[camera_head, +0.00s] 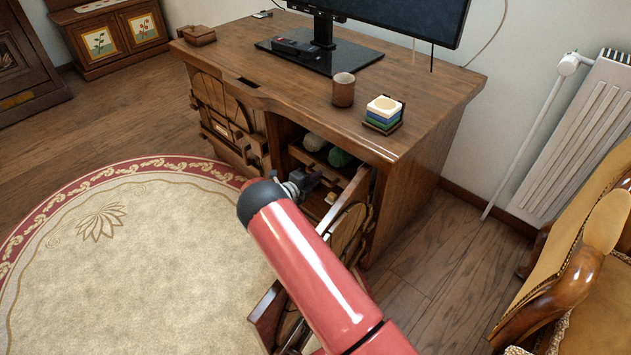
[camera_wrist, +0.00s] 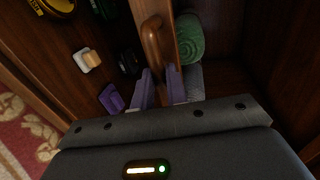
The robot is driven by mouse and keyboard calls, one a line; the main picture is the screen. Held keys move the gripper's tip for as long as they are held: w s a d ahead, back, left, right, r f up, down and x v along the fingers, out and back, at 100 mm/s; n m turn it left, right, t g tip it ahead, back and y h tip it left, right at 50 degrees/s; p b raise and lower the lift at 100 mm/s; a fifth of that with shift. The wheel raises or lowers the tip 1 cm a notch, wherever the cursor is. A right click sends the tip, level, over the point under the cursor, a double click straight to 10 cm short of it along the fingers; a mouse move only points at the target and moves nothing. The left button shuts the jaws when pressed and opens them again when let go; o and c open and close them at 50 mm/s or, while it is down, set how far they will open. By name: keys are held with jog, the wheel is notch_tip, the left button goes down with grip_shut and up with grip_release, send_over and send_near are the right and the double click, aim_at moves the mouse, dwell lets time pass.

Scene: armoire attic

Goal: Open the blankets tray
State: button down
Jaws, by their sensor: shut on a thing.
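A wooden tray front with a curved wooden handle (camera_wrist: 153,42) crosses the upper middle of the wrist view. My gripper (camera_wrist: 160,84) has its two fingers close together around the lower end of this handle, shut on it. Behind the front lie a green rounded item (camera_wrist: 190,38) and a grey item, partly hidden. In the head view my gripper (camera_head: 306,182) is inside the open right compartment of the desk, and my arm hides part of it. A green ball (camera_head: 340,157) and a pale ball sit on the upper level there. No label shows which tray holds blankets.
The compartment's carved door (camera_head: 350,228) stands open beside my arm. In the wrist view, a purple item (camera_wrist: 111,98) and several small items lie left of the handle. A cup (camera_head: 343,90) and stacked coasters stand on the desk (camera_head: 440,85). The round rug (camera_head: 130,265) is clear.

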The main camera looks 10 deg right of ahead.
jog(key=shift+s+a, duration=0.1)
jog(key=f+v, duration=0.3)
jog(key=v, duration=1.2)
jog(key=s+a+f+v, duration=0.1)
jog(key=f+v, duration=0.2)
jog(key=v, duration=1.3)
jog(key=c, duration=1.4)
grip_release()
jog(key=shift+f, duration=0.1)
jog(key=shift+c, duration=0.2)
jog(key=v, duration=0.8)
jog(key=shift+b, duration=0.4)
